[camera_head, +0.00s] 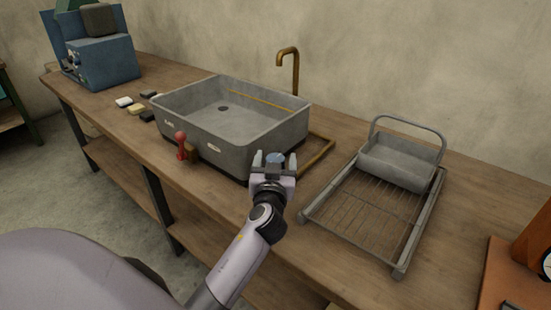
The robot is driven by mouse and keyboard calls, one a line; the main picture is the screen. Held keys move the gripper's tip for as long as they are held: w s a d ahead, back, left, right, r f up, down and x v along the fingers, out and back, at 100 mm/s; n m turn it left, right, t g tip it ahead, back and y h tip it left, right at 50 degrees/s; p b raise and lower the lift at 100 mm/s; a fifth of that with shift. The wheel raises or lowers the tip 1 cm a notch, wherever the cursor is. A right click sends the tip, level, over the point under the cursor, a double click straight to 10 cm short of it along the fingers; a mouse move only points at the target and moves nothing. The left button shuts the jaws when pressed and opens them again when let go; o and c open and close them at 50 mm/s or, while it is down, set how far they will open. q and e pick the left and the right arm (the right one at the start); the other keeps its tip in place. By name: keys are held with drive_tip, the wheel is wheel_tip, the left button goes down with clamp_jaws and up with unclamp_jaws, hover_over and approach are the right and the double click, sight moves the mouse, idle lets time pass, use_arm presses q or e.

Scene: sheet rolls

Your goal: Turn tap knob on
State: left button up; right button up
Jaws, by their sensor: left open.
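A grey stone sink (215,125) sits on the wooden counter. A brass tap spout (291,65) rises behind it with its end curved over. A red knob (181,140) on a brass base stands at the sink's front face. My left gripper (274,161) is at the sink's front right corner, jaws open. A small blue-grey round piece (274,158), perhaps a second knob, shows between its two fingers. I cannot tell if the fingers touch it, and its lower part is hidden by the gripper. My right gripper is not in view.
A wire drying rack (365,215) with a grey handled basket (400,160) stands to the right. Small soap-like blocks (136,109) lie left of the sink. A blue machine (103,62) stands at the far left of the counter (450,235).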

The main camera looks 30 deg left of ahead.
use_arm(q)
drive_tip(key=shift+c, duration=0.3)
drive_tip(key=c, duration=0.9)
drive_tip(key=m+h+p, duration=0.1)
drive_tip(key=h, duration=0.1)
drive_tip(key=m+t+h+p, duration=0.1)
drive_tip(key=p, duration=0.1)
drive_tip(key=m+t+h+p, duration=0.1)
drive_tip(key=h, duration=0.1)
drive_tip(key=shift+s+a+r+m+h, duration=0.1)
drive_tip(key=shift+r+m+h, duration=0.2)
drive_tip(key=shift+m, duration=0.1)
drive_tip(key=m+h+p, duration=0.1)
drive_tip(key=h, duration=0.1)
drive_tip(key=shift+f+m+h, duration=0.1)
drive_tip(key=shift+m+h, duration=0.3)
drive_tip(key=m+h, duration=0.2)
drive_tip(key=h, duration=0.1)
drive_tip(key=shift+f+m+h+p, duration=0.1)
drive_tip(key=shift+m+h+p, duration=0.2)
drive_tip(key=shift+h+p, duration=0.1)
drive_tip(key=shift+m+g+h+b, duration=0.25)
drive_tip(key=shift+m+g+h, duration=0.25)
drive_tip(key=shift+m+h, duration=0.65)
drive_tip(key=shift+m+g+h+b, duration=0.2)
drive_tip(key=shift+m+g+h, duration=0.4)
drive_tip(key=shift+h, duration=0.95)
drive_tip(key=shift+m, duration=0.25)
